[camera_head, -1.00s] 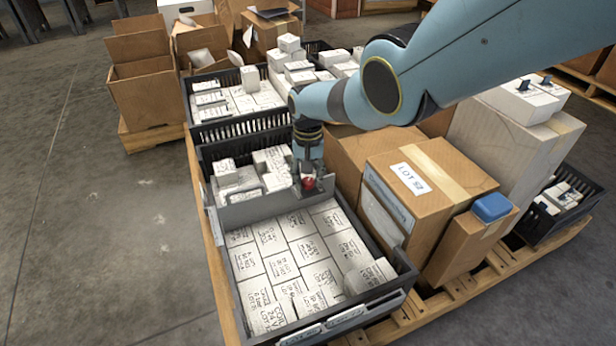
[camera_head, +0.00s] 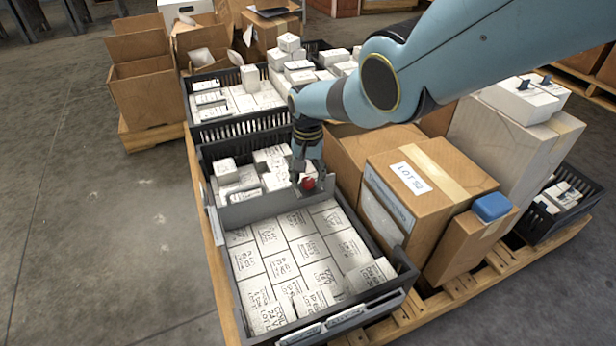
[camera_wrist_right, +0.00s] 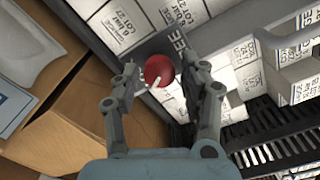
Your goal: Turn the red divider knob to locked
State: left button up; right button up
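The red divider knob (camera_head: 308,184) sits on a grey plate on the divider (camera_head: 262,207) between two sections of a black crate. In the right wrist view the round knob (camera_wrist_right: 158,70) has a white mark pointing to the lower left, and part of a label ending in "EE" shows on the plate beside it. My right gripper (camera_head: 307,172) is just above the knob. In the wrist view its two fingers (camera_wrist_right: 162,74) are apart, one on each side of the knob, with gaps visible. My left gripper is not in view.
White printed boxes fill the crate's front section (camera_head: 405,268); more lie behind the divider. A taped carton (camera_head: 455,185) marked LOT stands close on the right, with a smaller carton and blue item (camera_head: 492,207) beside it. Open floor (camera_head: 90,230) lies to the left.

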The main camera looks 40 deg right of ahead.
aim_at(308, 180)
jog(key=shift+o, duration=0.6)
jog(key=shift+r, duration=0.1)
jog(key=shift+w+r, duration=0.1)
jog(key=shift+r, duration=0.4)
notch_tip(308, 180, up, 11)
jog(key=shift+f, duration=0.15)
